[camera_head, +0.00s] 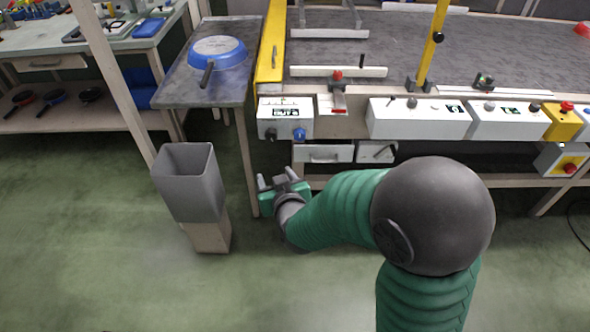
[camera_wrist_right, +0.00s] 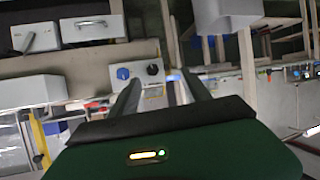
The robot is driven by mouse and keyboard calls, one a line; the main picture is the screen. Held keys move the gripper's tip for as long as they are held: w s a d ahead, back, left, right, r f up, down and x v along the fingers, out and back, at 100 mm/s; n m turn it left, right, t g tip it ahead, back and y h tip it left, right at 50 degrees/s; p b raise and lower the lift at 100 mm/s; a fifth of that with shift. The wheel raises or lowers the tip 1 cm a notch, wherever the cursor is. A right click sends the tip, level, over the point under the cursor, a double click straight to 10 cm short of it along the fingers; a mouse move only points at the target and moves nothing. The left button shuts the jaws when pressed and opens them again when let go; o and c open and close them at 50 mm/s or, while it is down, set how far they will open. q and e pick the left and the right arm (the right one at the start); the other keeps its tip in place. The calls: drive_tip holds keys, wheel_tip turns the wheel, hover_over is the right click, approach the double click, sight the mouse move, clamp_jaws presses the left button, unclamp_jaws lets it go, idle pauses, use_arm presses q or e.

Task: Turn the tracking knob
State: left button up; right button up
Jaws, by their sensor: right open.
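A white control box (camera_head: 285,112) on the conveyor's front left corner carries a black knob (camera_head: 271,134) and a blue knob (camera_head: 299,134). Its labels are too small to read, so I cannot tell which is the tracking knob. The blue knob (camera_wrist_right: 123,73) and the dark knob (camera_wrist_right: 152,70) also show in the right wrist view, near the fingertips. My right gripper (camera_head: 277,179) is open and empty, below and in front of the box in the head view, apart from both knobs. Its two fingers also show in the right wrist view (camera_wrist_right: 162,80). My left gripper is not in view.
A grey bin (camera_head: 190,180) stands left of my right gripper. A side table (camera_head: 180,88) holds a blue pan (camera_head: 217,52). White drawers (camera_head: 323,153) sit under the conveyor edge. More white control boxes (camera_head: 415,118) line the edge to the right. The floor in front is clear.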

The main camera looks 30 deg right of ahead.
drive_tip(key=d+f+m+t+h+b, duration=0.2)
drive_tip(key=d+f+h+b, duration=0.35)
drive_tip(key=b, duration=0.85)
approach(300, 138)
drive_tip(key=shift+h, duration=0.35)
drive_tip(key=x, duration=0.9)
drive_tip(key=shift+w+a+f, duration=0.1)
drive_tip(key=shift+w+f, duration=0.15)
drive_tip(key=shift+f, duration=0.05)
drive_tip(key=shift+w+r, duration=0.15)
drive_tip(key=shift+w, duration=0.05)
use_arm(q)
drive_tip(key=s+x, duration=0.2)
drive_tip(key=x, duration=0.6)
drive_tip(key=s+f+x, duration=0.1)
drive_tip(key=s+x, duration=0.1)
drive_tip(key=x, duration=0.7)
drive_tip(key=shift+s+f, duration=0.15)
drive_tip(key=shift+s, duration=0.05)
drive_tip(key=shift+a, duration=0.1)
use_arm(e)
drive_tip(key=shift+c, duration=0.4)
clamp_jaws()
